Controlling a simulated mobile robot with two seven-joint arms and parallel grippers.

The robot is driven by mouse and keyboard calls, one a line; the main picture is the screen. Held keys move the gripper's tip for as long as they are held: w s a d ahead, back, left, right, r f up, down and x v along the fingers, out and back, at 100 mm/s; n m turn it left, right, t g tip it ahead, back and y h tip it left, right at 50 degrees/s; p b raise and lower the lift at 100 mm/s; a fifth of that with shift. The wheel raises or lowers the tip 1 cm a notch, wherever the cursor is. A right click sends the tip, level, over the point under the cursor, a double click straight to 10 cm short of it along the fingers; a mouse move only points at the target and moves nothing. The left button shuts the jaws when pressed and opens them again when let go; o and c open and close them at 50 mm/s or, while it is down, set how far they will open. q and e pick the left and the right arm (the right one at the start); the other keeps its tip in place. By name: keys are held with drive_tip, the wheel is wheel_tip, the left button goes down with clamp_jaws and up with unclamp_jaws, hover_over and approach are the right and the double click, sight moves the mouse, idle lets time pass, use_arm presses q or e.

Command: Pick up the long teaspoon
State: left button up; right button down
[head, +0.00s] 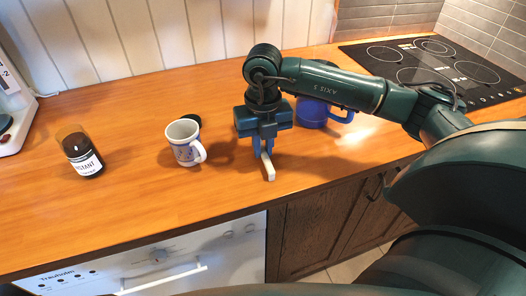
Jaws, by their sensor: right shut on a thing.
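My right gripper (263,149) points down over the wooden counter, near its front edge. It is shut on a pale, narrow thing (268,169) that sticks out below the fingers toward the front edge. The thing is too small in view to tell for sure that it is the long teaspoon, and its upper part is hidden between the fingers. No other spoon shows. I cannot tell whether its lower end touches the counter. My left gripper is not in view.
A patterned white mug (185,146) stands left of the gripper, with a dark round thing (192,119) behind it. A blue pot (311,115) stands behind my right arm. A dark jar (83,158) is further left. The hob (425,65) is at back right. The front-left counter is clear.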

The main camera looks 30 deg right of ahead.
sight(263, 151)
drive_tip(key=shift+r, duration=0.1)
idle(0.4)
wheel_tip(263, 151, up, 10)
drive_tip(key=shift+b, duration=0.3)
idle(0.7)
